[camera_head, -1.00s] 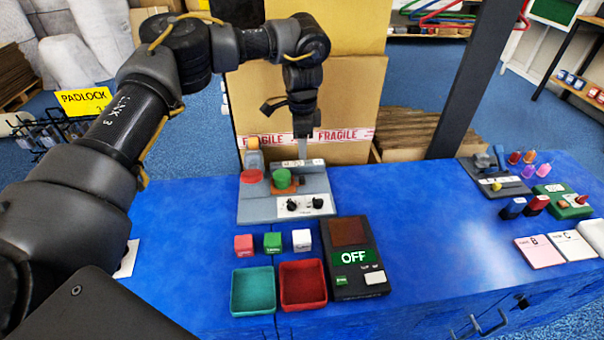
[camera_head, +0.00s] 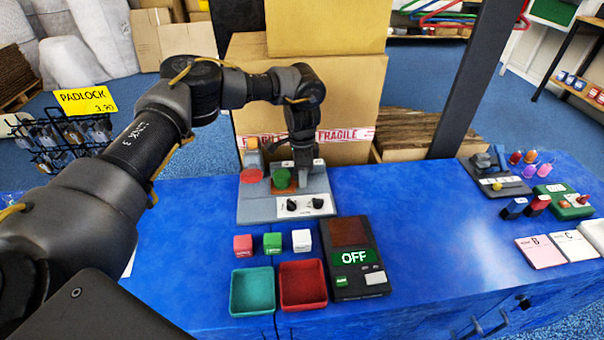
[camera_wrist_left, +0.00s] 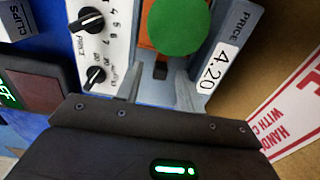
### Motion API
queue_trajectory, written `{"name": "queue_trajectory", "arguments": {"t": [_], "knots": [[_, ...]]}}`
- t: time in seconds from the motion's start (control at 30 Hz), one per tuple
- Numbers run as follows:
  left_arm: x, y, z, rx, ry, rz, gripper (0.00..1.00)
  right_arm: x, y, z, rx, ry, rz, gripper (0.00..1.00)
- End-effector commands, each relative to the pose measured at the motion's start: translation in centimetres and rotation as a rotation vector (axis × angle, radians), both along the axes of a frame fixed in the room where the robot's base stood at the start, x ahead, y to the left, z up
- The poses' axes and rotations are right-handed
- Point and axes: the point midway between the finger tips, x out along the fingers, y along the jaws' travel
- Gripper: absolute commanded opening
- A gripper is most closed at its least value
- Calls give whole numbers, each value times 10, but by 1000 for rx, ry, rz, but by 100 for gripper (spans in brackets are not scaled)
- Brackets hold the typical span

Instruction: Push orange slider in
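The grey device (camera_head: 258,208) stands on the blue counter, with a green round knob (camera_head: 282,178) over the orange slider (camera_head: 290,190). In the left wrist view the orange slider (camera_wrist_left: 147,30) shows as a strip beside and under the green knob (camera_wrist_left: 178,25), with a dark slot below it. My left gripper (camera_head: 303,164) points down at the device's far right part, behind the slider. In the left wrist view its two fingers (camera_wrist_left: 158,82) are apart with nothing held between them, just short of the slider. Contact cannot be told. My right gripper is out of view.
The device also carries a red disc (camera_head: 251,175) and black dials (camera_head: 292,204). In front are small cubes (camera_head: 272,242), two trays (camera_head: 252,291) and a box reading OFF (camera_head: 357,282). Cardboard cartons (camera_head: 350,95) stand close behind.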

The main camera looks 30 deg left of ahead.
Motion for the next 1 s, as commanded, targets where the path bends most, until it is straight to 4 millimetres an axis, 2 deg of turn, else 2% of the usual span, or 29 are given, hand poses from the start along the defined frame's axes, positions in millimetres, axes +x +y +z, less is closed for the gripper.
{"name": "queue_trajectory", "arguments": {"t": [0.33, 0.63, 0.93, 1.0], "knots": [[0, 0, -4, 0, 0, 0, 38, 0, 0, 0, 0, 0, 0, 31], [0, 0, -4, 0, 0, 0, 0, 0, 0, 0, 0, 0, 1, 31], [-1, 1, -3, 0, 0, 0, 0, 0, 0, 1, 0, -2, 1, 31], [-3, 5, -2, -2, 1, 1, 0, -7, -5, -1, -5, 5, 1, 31]]}}
